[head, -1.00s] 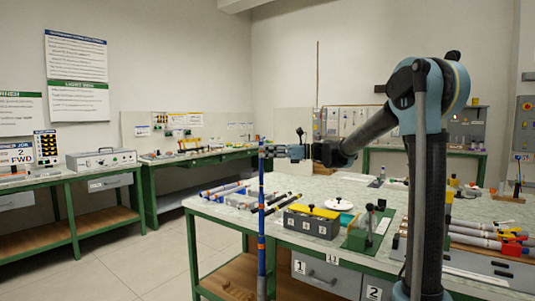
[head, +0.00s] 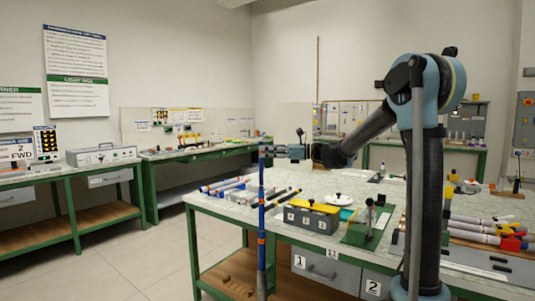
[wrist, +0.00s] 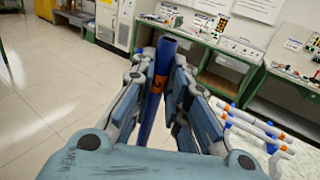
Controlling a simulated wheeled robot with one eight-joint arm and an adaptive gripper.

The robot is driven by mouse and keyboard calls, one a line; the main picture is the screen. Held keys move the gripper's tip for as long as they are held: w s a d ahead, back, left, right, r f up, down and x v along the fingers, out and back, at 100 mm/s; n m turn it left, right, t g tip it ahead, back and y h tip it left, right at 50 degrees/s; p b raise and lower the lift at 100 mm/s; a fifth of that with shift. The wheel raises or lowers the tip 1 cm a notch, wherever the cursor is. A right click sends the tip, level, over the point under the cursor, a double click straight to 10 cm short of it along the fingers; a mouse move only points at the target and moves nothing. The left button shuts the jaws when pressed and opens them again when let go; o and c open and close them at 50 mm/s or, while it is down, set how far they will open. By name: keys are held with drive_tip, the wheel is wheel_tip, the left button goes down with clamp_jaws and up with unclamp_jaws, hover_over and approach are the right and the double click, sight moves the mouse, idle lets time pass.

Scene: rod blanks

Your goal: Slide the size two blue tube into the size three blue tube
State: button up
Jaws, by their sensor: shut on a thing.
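My gripper (head: 268,152) is shut on a long, thin blue tube (head: 262,219) that stands upright beside the left end of the near table. The tube reaches from just above my fingers down to the bottom of the head view and carries orange bands. I cannot tell whether this length is one tube or two in line. In the wrist view, the blue tube (wrist: 166,52) with an orange band is between my fingers (wrist: 158,85), its open end upward. The band's mark is too blurred to read.
The near table (head: 215,208) holds several tubes with coloured ends (head: 225,185), a grey box with a yellow top (head: 312,217) and a green fixture (head: 366,228). More white tubes (head: 475,234) lie at right. Open floor (head: 150,260) is at left.

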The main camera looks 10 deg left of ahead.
drive_tip(key=shift+f, duration=0.9)
drive_tip(key=o, duration=0.9)
drive_tip(key=shift+d, duration=0.1)
drive_tip(key=w+d, duration=0.1)
drive_tip(key=d, duration=1)
drive_tip(key=shift+w+d, duration=0.35)
drive_tip(key=shift+d, duration=0.05)
